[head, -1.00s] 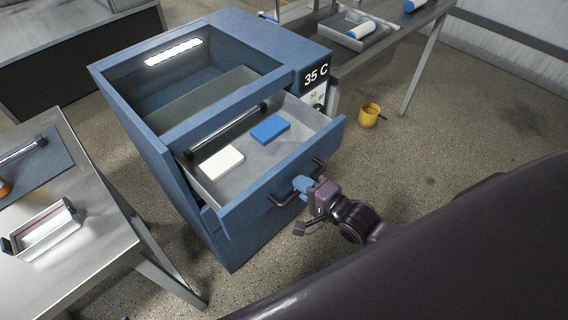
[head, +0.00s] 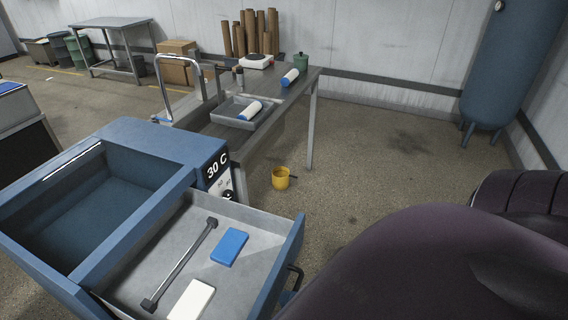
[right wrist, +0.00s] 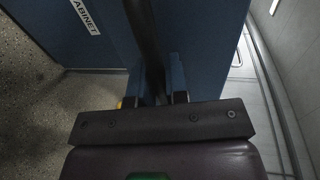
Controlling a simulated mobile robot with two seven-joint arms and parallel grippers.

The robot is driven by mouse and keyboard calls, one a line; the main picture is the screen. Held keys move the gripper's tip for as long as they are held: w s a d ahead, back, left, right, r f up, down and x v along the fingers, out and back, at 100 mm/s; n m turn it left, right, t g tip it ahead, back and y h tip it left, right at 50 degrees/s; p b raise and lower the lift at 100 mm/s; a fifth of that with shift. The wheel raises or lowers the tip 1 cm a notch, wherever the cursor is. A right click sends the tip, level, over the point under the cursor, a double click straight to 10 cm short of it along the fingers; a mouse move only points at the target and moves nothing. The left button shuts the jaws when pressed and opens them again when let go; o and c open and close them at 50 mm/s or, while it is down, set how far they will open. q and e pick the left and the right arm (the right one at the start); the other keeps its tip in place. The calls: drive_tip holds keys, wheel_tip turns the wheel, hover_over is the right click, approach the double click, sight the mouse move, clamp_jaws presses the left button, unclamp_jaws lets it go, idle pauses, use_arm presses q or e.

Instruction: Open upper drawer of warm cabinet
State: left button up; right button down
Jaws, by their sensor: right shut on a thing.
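The warm cabinet (head: 165,143) is blue with an open well on top and a display reading 30 C. Its upper drawer (head: 284,256) stands well out and shows its grey inside. In it lie a long metal rod (head: 181,262), a blue block (head: 229,247) and a white block (head: 191,302). The dark drawer handle (head: 295,275) is on the drawer front, partly hidden by my own body. In the right wrist view my right gripper (right wrist: 153,99) is shut on the dark handle bar (right wrist: 143,35), close to the blue front. My left gripper is not in view.
A yellow mug (head: 281,178) stands on the floor beside a metal table (head: 292,95). The table carries a grey tray (head: 229,106), blue-and-white rollers and a white device. Floor to the right is open up to a blue tank (head: 512,65).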

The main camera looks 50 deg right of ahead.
drive_tip(key=c, duration=1.4)
unclamp_jaws()
drive_tip(key=shift+o, duration=1.4)
drive_tip(key=v, duration=1.1)
drive_tip(key=shift+b, duration=0.4)
